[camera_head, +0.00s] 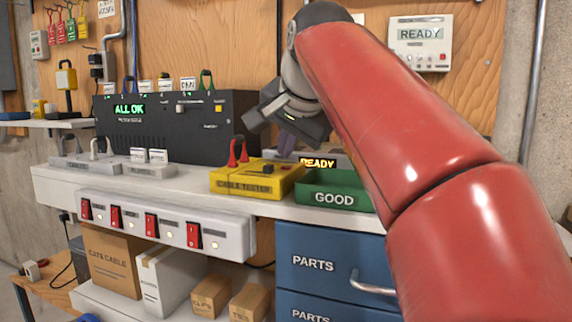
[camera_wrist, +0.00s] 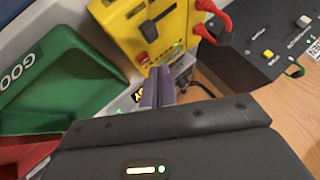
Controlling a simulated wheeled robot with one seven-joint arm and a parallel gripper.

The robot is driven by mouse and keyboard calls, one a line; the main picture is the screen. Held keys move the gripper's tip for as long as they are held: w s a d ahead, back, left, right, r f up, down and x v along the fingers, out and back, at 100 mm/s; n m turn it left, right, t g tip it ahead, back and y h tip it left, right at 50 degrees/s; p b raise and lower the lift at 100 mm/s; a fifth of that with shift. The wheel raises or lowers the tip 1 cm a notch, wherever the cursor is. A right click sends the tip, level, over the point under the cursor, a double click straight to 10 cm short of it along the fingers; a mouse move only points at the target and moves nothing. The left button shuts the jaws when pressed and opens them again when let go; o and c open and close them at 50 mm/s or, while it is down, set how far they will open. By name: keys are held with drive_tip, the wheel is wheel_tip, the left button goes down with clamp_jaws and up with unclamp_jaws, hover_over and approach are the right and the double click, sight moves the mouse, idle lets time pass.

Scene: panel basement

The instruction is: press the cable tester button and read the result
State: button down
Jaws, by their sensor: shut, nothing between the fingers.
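The yellow cable tester (camera_head: 245,186) lies on the white bench, with red plugs (camera_head: 237,152) standing at its back left. It also fills the top of the wrist view (camera_wrist: 150,25), where a red switch or button (camera_wrist: 149,32) shows on its face. A grey display (camera_head: 318,162) reading "READY" stands behind, partly hidden by my arm. My gripper (camera_head: 287,147) is shut and empty, pointing down behind the tester's right end. In the wrist view my fingertips (camera_wrist: 161,72) are together near the tester's edge; I cannot tell whether they touch it.
A green bin marked "GOOD" (camera_head: 335,198) stands right of the tester, close to my arm. A black unit reading "ALL OK" (camera_head: 170,135) stands at the back left. A power strip (camera_head: 165,228) with red switches runs along the bench front. A wall panel (camera_head: 420,42) reads "READY".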

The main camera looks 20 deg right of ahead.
drive_tip(key=shift+r, duration=0.1)
wheel_tip(320, 180, up, 5)
drive_tip(key=p, duration=0.5)
idle(0.5)
